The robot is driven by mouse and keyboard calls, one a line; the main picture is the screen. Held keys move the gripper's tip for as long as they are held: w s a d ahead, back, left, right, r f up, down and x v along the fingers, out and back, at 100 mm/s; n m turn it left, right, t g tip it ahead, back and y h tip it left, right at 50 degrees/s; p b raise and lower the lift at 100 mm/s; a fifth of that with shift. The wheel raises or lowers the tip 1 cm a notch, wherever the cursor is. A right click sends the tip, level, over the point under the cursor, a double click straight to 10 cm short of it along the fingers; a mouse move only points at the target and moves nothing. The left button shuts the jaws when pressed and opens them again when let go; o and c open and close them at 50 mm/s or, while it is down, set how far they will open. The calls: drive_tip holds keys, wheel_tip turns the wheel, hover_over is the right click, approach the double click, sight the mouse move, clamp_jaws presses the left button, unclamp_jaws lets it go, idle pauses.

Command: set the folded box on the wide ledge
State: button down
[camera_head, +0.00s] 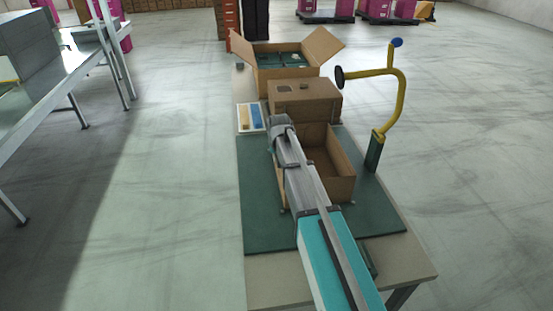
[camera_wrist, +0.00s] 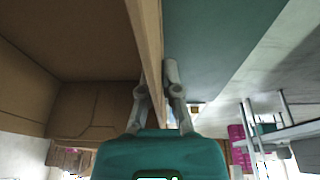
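An open brown cardboard box (camera_head: 336,188) sits on the green mat (camera_head: 258,215) on the table; I take it for the folded box. My gripper (camera_wrist: 157,85) straddles the box's side wall (camera_wrist: 150,40) in the wrist view, one finger on the inner side and one on the outer. The fingers appear closed on the wall. In the head view my arm hides the left part of the box and the fingertips. The box's inside looks empty where it shows. I cannot tell which surface is the wide ledge.
A closed brown box (camera_head: 305,100) stands right behind the open one. Behind it is an open carton (camera_head: 283,75) with green contents. A metal table (camera_head: 60,85) stands at left, across clear floor.

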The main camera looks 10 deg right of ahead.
drive_tip(key=shift+f, duration=0.2)
drive_tip(key=c, duration=0.8)
unclamp_jaws()
drive_tip(key=shift+r, duration=0.25)
drive_tip(key=p+v, duration=1.1)
drive_tip(key=v, duration=0.1)
drive_tip(key=shift+p, duration=0.35)
drive_tip(key=s+d+g, duration=0.3)
drive_tip(key=s, duration=2.3)
drive_tip(key=shift+d+f, duration=0.2)
drive_tip(key=shift+f, duration=0.15)
drive_tip(key=shift+o, duration=0.2)
drive_tip(key=shift+s, duration=0.1)
